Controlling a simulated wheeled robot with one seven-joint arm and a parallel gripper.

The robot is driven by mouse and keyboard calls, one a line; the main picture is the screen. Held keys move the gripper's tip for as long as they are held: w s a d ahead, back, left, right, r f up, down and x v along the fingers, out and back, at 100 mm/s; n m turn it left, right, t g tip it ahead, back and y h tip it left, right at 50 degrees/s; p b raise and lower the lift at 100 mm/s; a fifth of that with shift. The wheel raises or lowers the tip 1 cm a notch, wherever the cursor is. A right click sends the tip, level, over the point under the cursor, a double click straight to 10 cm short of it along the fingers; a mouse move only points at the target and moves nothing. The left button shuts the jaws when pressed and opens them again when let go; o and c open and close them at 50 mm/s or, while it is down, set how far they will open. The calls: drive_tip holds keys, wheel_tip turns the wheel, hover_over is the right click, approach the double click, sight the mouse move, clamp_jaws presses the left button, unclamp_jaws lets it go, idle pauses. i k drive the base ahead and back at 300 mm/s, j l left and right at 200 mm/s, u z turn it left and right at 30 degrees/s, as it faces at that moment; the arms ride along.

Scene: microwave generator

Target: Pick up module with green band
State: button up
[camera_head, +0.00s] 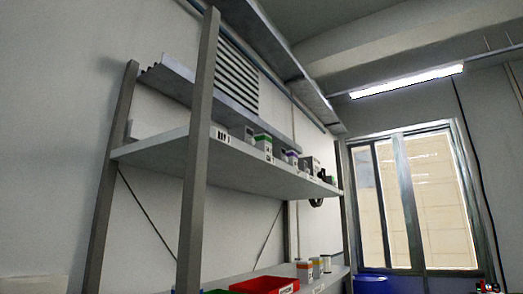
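A small white module with a green band (264,141) stands on the upper shelf, among other small boxes near the shelf's front edge. Only its upper part shows clearly above the shelf edge, seen from below. My gripper is not in view.
The grey shelf rack has an upper shelf (215,160) and a lower shelf (223,281). A purple-banded module (291,157) stands farther right. A red bin (264,285) and orange-banded boxes (304,271) are below. A rack post (198,150) stands in front. A window (415,200) is at right.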

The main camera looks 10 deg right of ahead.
sight(263, 142)
drive_tip(key=i+l, duration=0.2)
drive_tip(key=l, duration=0.15)
drive_tip(key=i+l+u, duration=0.1)
drive_tip(key=l, duration=0.25)
drive_tip(key=i+l, duration=0.2)
drive_tip(key=l, duration=0.15)
drive_tip(key=i+l+u, duration=0.1)
drive_tip(key=l, duration=0.25)
drive_tip(key=i+l, duration=0.25)
drive_tip(key=l, duration=0.15)
